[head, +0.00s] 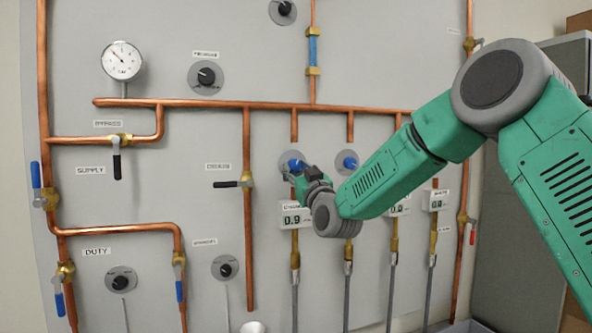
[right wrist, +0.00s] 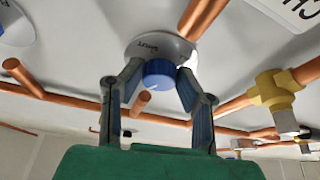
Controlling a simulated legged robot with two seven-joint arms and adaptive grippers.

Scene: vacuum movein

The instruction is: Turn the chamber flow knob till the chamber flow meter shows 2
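The chamber flow knob (head: 294,161) is a blue knob on a round grey plate on the panel. In the right wrist view the blue knob (right wrist: 158,74) sits between my fingertips, which appear to touch it on both sides. My right gripper (head: 297,169) partly covers the knob in the head view; its fingers also show in the wrist view (right wrist: 160,80). The chamber flow meter (head: 292,218) below reads about 0.9, with its label partly legible. My left gripper is out of view.
A second blue knob (head: 347,162) is just to the right, with my right arm close by. Copper pipes (head: 248,105) cross the panel. A black-handled valve (head: 228,184) is to the left. A dial gauge (head: 122,60) is at the upper left.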

